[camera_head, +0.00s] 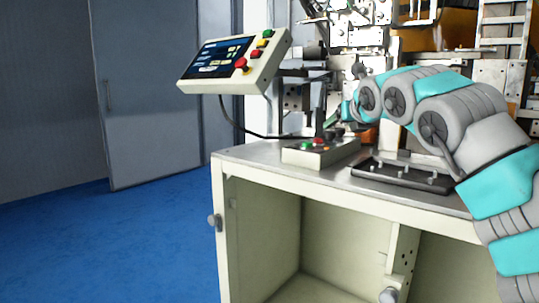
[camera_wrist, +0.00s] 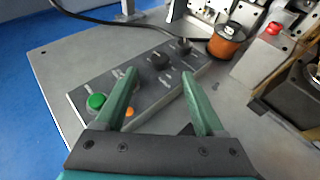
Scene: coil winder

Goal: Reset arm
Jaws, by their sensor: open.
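My gripper (camera_wrist: 160,88) shows in the wrist view with its two green fingers apart and nothing between them. It hangs over a grey control box (camera_wrist: 143,85) with a green button, an orange light and dark knobs. I cannot tell whether the fingers touch the box.
A copper-coloured coil (camera_wrist: 226,40) stands right of the box. A black tray (camera_head: 402,176) with small upright pegs lies on the metal tabletop (camera_head: 250,158). A tilted screen panel (camera_head: 234,62) hangs at the table's left. The winder machine rises behind. Blue floor (camera_head: 120,245) is clear on the left.

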